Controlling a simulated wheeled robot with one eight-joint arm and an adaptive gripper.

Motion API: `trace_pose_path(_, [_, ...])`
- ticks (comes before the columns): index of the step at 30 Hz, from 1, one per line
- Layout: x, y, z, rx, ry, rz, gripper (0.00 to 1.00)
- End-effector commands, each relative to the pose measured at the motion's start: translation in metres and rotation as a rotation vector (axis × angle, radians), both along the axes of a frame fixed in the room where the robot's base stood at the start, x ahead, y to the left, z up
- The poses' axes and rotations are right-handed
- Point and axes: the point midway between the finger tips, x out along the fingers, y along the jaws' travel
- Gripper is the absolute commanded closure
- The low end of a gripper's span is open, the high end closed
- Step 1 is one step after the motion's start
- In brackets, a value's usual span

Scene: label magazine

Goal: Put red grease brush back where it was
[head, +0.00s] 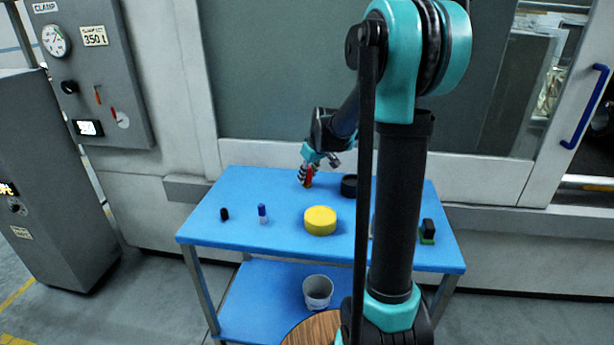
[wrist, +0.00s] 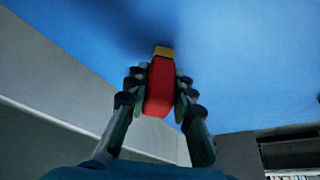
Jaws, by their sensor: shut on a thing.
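The red grease brush (wrist: 160,88) is between the fingers of my gripper (wrist: 160,92) in the wrist view. Its body is red and its far end is yellow. My gripper is shut on it, with a finger on each side. In the head view the red brush (head: 309,177) shows at my gripper (head: 306,175), over the back part of the blue table (head: 245,188). I cannot tell whether the brush touches the table top.
On the table are a yellow round block (head: 320,221), a black round thing (head: 349,186), a blue-capped item (head: 262,214), a small black item (head: 224,214) and a green-black block (head: 428,232). A white bucket (head: 317,292) stands on the lower shelf. My arm hides part of the table's right side.

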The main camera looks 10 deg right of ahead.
Motion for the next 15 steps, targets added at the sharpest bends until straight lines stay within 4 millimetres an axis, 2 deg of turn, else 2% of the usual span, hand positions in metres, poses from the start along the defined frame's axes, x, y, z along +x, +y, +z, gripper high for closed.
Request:
trace_pose_path(9, [0.0001,0.0000,-0.0020,0.000,0.000,0.000,1.00])
trace_pose_path(10, [0.0000,0.0000,-0.0015,0.000,0.000,0.000,0.73])
trace_pose_path(14, [0.0000,0.0000,-0.0014,0.000,0.000,0.000,0.57])
trace_pose_path(15, [0.0000,0.0000,-0.0014,0.000,0.000,0.000,0.56])
